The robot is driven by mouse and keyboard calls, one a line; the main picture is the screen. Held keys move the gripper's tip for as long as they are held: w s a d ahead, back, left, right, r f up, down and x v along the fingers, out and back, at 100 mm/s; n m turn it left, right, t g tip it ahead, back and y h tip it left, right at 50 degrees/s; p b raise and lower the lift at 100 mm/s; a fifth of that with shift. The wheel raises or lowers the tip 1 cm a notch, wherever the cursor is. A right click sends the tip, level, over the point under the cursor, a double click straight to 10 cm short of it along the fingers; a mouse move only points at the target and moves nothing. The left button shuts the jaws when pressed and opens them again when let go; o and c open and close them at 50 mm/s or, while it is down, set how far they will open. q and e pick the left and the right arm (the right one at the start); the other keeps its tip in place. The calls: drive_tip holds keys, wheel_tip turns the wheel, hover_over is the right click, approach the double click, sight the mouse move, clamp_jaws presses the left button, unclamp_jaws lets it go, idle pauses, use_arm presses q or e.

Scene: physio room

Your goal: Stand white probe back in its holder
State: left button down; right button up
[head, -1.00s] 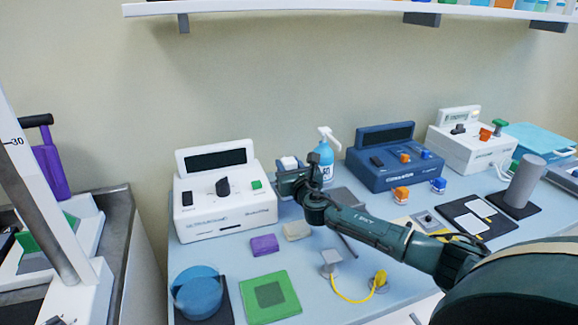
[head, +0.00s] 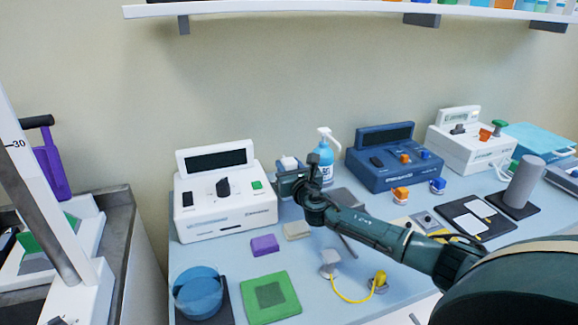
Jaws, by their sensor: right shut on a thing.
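My right gripper (head: 284,184) reaches in from the right over the blue-grey tabletop, just right of the white machine with a dark screen (head: 222,202). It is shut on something. A small white block-like piece (head: 289,162) shows just above and behind the jaws. It appears to be the white probe, but the jaws and wrist hide its lower part and the contact. I cannot make out the holder; the gripper may cover it. My left gripper is not in view.
A blue pump bottle (head: 326,168) stands close behind my right wrist. A dark blue machine (head: 394,160) is to the right. A purple block (head: 264,245), beige block (head: 297,231), green pad (head: 269,297) and blue round dish (head: 199,292) lie in front. A shelf (head: 350,10) hangs above.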

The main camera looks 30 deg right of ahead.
drive_tip(key=shift+f+b, duration=0.3)
drive_tip(key=shift+f, duration=0.1)
idle(0.5)
idle(0.3)
drive_tip(key=o, duration=1.1)
drive_tip(key=shift+c, duration=0.2)
drive_tip(key=v, duration=1.3)
drive_tip(key=shift+d, duration=0.1)
drive_tip(key=shift+s, duration=0.1)
